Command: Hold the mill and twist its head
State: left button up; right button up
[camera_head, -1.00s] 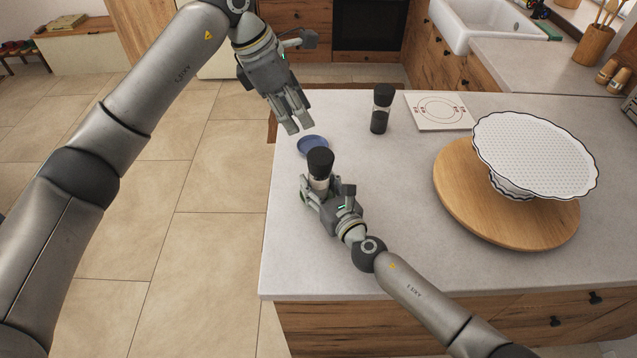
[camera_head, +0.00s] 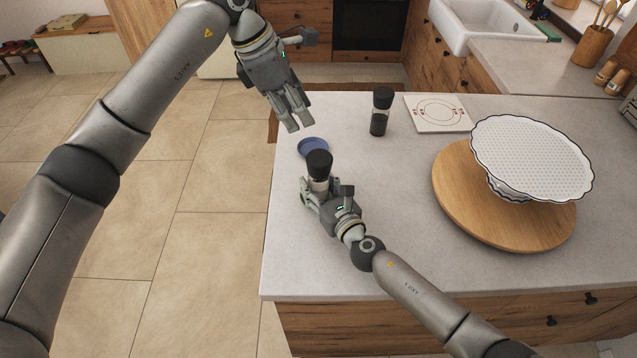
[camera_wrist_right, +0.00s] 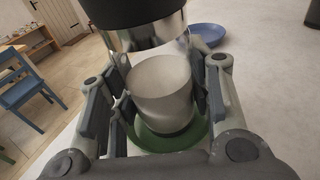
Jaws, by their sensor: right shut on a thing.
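The mill (camera_head: 319,163) has a black head, a silver band and a pale body. It stands about upright near the counter's left edge. My right gripper (camera_head: 318,192) is shut around its body, below the head. In the right wrist view the mill's body (camera_wrist_right: 162,92) sits between the fingers (camera_wrist_right: 160,105), with a green round thing (camera_wrist_right: 178,141) below it. My left gripper (camera_head: 298,124) hangs in the air up and left of the mill, fingers pointing down, apart from the mill's head. The gap between its fingers is not clear from this angle.
A blue dish (camera_head: 313,146) lies just behind the mill. A second, dark-filled mill (camera_head: 380,112) stands farther back, near a white printed board (camera_head: 437,113). A white scalloped stand (camera_head: 532,158) on a round wooden board (camera_head: 465,207) fills the right. The counter (camera_head: 385,185) between is clear.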

pick_arm(q)
jog(key=shift+r+p, duration=0.85)
jog(key=shift+r, duration=0.1)
pick_arm(e)
jog(key=shift+a, duration=0.1)
jog(key=o, duration=0.6)
jog(key=shift+c, duration=0.5)
jog(key=c, duration=0.5)
pick_arm(q)
jog(key=shift+o, duration=0.5)
